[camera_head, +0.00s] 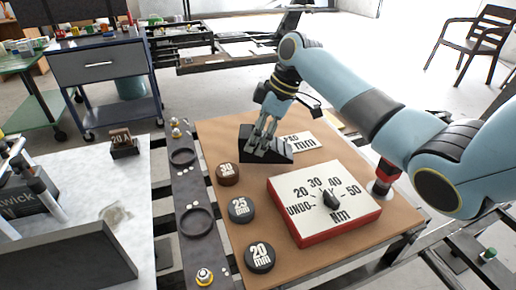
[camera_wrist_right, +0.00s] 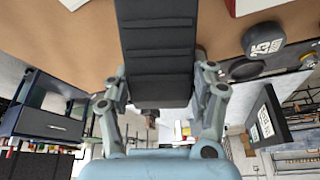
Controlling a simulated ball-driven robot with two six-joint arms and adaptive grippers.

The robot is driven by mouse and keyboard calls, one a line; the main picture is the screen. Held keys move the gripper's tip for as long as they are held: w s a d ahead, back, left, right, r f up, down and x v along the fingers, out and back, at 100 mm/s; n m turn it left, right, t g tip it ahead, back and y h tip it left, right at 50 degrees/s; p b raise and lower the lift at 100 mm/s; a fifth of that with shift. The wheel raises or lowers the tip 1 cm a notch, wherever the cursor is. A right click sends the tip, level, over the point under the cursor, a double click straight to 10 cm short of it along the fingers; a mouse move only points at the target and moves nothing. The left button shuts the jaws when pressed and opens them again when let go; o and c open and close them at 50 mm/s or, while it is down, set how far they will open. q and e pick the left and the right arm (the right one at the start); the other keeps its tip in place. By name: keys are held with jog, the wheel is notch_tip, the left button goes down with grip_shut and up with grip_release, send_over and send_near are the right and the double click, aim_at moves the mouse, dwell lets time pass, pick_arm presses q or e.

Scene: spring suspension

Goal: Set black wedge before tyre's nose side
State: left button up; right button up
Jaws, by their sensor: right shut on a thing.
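The black wedge (camera_head: 258,154) has a ribbed slope and rests on or just above the brown board near its back left; the small gap, if any, cannot be made out. My right gripper (camera_head: 264,137) reaches down from above and is shut on the wedge. In the right wrist view the wedge (camera_wrist_right: 156,50) fills the space between the two fingers (camera_wrist_right: 160,95). I cannot make out a tyre in either view. My left gripper is not in view.
A white label plate (camera_head: 300,141) lies right behind the wedge. A red-sided torque dial box (camera_head: 310,228) stands front right. Round caps marked 30 (camera_head: 228,174), 25 (camera_head: 241,210) and 20 (camera_head: 259,257) line the board's left edge. A dark rail (camera_head: 187,180) with rings runs beside it.

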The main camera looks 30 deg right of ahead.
jog(key=shift+f+b, duration=0.3)
jog(key=shift+f, duration=1.25)
jog(key=shift+f, duration=0.1)
jog(key=o, duration=1.6)
jog(key=shift+c, duration=0.2)
